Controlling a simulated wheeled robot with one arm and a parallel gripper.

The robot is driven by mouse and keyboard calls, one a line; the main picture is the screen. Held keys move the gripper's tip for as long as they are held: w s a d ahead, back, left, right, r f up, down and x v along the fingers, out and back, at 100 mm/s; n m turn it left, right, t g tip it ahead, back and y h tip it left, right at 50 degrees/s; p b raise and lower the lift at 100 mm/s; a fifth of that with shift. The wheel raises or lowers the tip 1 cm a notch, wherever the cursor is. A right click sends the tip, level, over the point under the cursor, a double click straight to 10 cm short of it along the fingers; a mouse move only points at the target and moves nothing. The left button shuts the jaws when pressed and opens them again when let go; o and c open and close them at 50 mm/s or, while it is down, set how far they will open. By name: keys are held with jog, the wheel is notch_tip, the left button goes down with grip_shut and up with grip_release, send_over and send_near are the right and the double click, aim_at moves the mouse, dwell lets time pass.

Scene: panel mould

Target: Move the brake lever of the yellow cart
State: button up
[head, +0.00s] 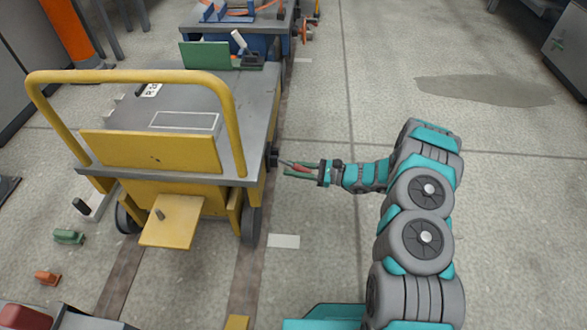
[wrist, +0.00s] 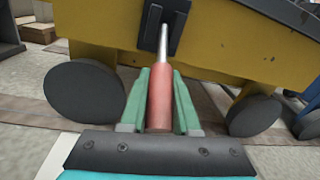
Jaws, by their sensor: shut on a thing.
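The yellow cart (head: 150,150) stands on the left in the head view, with a grey top and a yellow push bar; its yellow side and dark wheels fill the upper wrist view (wrist: 100,45). The brake lever has a red grip (wrist: 160,100) on a thin metal rod that comes out of a black slotted plate on the cart's side. My gripper (head: 298,168) is at the cart's right side. In the wrist view my gripper (wrist: 160,103) has its green fingers closed around the red grip, one on each side. The grip's lower end is hidden behind the gripper's body.
A blue cart (head: 270,45) with a green panel near it stands behind the yellow cart. Dark floor strips run under the carts. A white floor patch (head: 284,241) lies beside the near wheel. The floor to the right is mostly clear, with a dark stain (head: 485,91).

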grip_shut()
dwell(0.8)
